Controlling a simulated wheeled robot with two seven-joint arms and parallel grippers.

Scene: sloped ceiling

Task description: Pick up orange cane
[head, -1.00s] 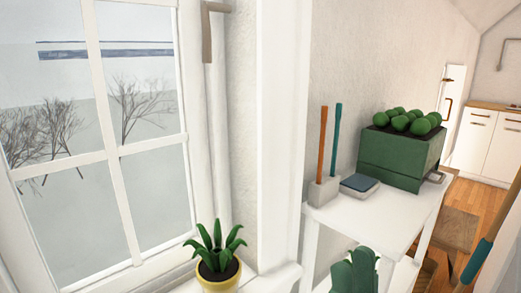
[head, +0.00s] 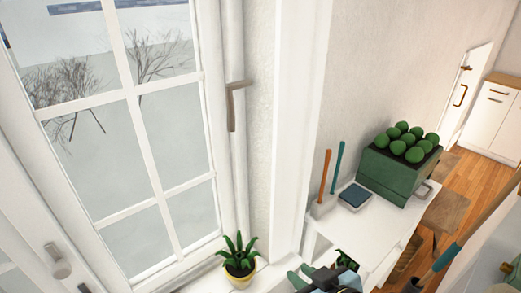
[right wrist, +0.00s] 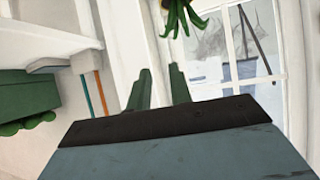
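The orange cane (head: 325,172) stands slightly tilted in a pale grey block holder (head: 323,206) on the white shelf table. A teal cane (head: 337,168) stands beside it. My right gripper (head: 299,275) is low in the head view, in front of the table and apart from the canes. Its two green fingers are spread with nothing between them in the right wrist view (right wrist: 161,72). There the orange cane (right wrist: 101,92) is to the left of the fingers, in a turned-over view. My left gripper is not in view.
A green planter box (head: 390,176) with round green plants and a small blue-topped box (head: 355,196) share the white table (head: 385,226). A potted plant (head: 240,270) sits on the sill by the window. Long-handled tools (head: 455,248) stand at right.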

